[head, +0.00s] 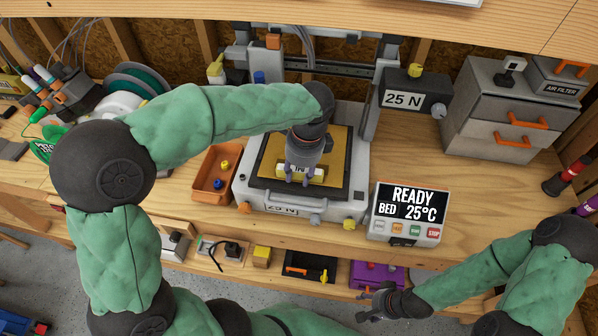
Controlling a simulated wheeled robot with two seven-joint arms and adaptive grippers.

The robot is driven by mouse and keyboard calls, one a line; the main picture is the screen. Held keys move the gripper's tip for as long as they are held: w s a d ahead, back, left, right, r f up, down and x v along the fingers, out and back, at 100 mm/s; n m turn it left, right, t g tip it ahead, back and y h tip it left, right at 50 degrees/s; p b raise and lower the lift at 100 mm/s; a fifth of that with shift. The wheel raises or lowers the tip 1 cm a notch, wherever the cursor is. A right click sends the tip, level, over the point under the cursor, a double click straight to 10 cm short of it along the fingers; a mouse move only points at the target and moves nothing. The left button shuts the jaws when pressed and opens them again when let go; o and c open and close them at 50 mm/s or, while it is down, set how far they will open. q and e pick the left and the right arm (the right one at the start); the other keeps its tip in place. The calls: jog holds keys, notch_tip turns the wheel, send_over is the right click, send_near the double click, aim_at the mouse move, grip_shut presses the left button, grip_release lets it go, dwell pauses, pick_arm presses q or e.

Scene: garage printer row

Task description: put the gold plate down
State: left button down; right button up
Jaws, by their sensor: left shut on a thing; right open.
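The gold plate (336,150) is over the dark bed (343,185) of the printer in the middle of the head view. It looks flat and roughly lined up with the bed, with a dark border showing around it. I cannot tell whether it touches the bed. My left gripper (299,181) points down at the plate's front part and is shut on it, by a pale labelled strip there. My gripper and wrist hide part of the plate and the label. My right gripper (372,304) is open and empty, low in front of the bench.
A control box (408,213) reading "READY BED 25°C" stands right of the printer. An orange tray (213,173) with small knobs is at its left. A "25 N" box (409,92) and grey drawers (505,110) stand at the back right. Bare bench lies before the drawers.

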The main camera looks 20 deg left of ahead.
pick_arm(q)
jog(key=shift+f, duration=0.35)
jog(key=c, duration=0.8)
grip_release()
jog(key=shift+c, duration=0.2)
jog(key=r+p, duration=0.1)
jog(key=r, duration=0.4)
jog(key=d+r+p, duration=0.1)
jog(key=r, duration=0.2)
jog(key=shift+w+r+p, duration=0.1)
jog(key=shift+r+p, duration=0.05)
jog(key=shift+p, duration=0.2)
